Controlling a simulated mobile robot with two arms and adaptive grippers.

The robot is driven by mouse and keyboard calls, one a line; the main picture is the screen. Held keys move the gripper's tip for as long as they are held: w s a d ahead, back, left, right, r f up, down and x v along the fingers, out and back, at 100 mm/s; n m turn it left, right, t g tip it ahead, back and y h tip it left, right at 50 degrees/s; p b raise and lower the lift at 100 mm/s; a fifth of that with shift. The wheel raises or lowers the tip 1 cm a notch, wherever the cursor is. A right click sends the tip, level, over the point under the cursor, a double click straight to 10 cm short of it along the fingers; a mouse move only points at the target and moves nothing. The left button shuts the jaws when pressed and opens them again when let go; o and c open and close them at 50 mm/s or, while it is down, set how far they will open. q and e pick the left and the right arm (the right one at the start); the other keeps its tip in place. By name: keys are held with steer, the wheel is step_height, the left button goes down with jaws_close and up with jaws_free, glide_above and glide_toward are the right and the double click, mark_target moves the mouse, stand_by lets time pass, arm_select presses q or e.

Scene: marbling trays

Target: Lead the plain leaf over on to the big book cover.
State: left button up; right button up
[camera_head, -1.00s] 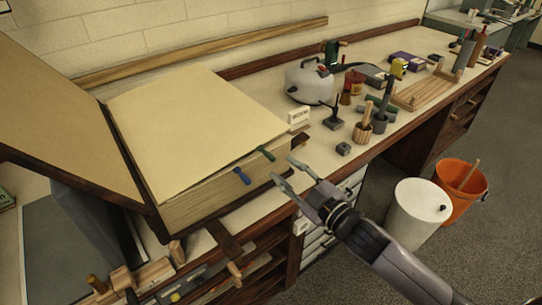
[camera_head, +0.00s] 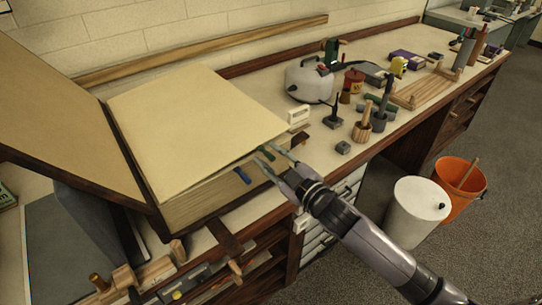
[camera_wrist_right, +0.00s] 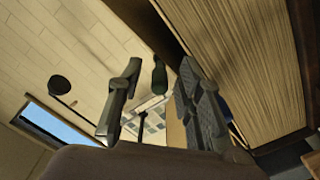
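The big book (camera_head: 205,198) lies open on the bench, its brown cover (camera_head: 60,120) leaning open at the left. The plain leaf (camera_head: 190,120) lies flat on top of the page block. A green tab (camera_head: 265,153) and a blue tab (camera_head: 242,175) stick out at the book's right edge. My right gripper (camera_head: 265,154) is open at that edge, its fingers on either side of the green tab. In the right wrist view the fingers are apart, with the dark green tab (camera_wrist_right: 159,75) seen between them beside the page block (camera_wrist_right: 245,70). My left gripper is not in view.
A white kettle-like pot (camera_head: 308,82), a small white block (camera_head: 299,115) and several tools stand on the bench right of the book. A wooden clamp-like frame (camera_head: 150,272) is at the front left. A white bin (camera_head: 418,212) and an orange bucket (camera_head: 460,195) stand on the floor.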

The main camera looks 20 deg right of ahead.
steer(key=shift+w, duration=0.1)
steer(key=shift+c, duration=0.3)
jaws_close()
stand_by(0.7)
